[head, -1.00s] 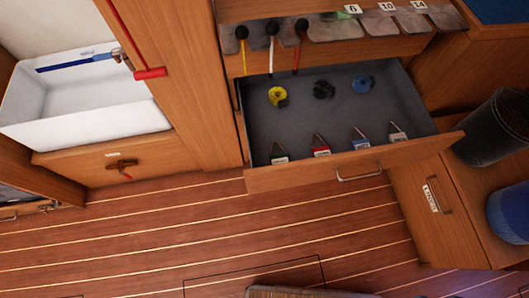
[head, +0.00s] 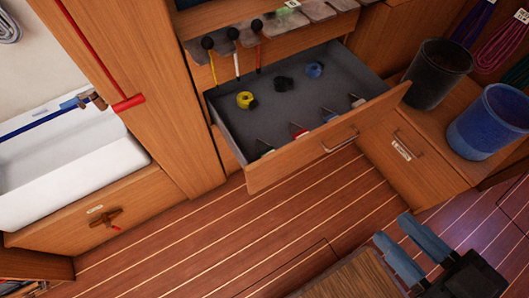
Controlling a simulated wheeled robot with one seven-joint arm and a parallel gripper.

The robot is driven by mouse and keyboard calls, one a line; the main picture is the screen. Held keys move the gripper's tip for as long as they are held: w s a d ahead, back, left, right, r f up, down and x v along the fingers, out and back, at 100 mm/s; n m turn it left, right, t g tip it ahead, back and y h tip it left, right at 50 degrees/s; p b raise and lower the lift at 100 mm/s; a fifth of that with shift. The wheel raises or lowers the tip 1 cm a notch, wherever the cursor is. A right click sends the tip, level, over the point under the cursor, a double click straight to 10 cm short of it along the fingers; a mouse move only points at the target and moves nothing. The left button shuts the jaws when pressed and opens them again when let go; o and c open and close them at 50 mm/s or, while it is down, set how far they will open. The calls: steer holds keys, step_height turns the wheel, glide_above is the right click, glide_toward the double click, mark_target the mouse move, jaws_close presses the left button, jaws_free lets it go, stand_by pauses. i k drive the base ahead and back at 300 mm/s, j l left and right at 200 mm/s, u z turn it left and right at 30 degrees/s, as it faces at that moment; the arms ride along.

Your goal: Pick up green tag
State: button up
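An open grey-lined drawer (head: 225,118) holds a row of small tags along its front side. The leftmost tag (head: 265,151) shows a little green and lies mostly behind the drawer front. To its right are a red tag (head: 298,131), a blue tag (head: 329,115) and a pale tag (head: 356,101). My gripper (head: 393,230) is at the lower right, over the floor and well apart from the drawer. Its two blue fingers stand apart with nothing between them.
Yellow (head: 246,100), black (head: 284,83) and blue (head: 315,69) coils lie at the drawer's back. Toggles hang above its rear edge. A black bin (head: 437,75) and a blue bin (head: 488,122) stand right. The floor (head: 220,245) before the drawer is clear.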

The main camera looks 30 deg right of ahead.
mark_target(270, 149)
steer(key=l+u, duration=0.2)
steer(key=l, duration=0.25)
steer(key=k+l+u, duration=0.2)
steer(key=l, duration=0.25)
steer(key=l+u, duration=0.25)
steer(key=l, duration=0.2)
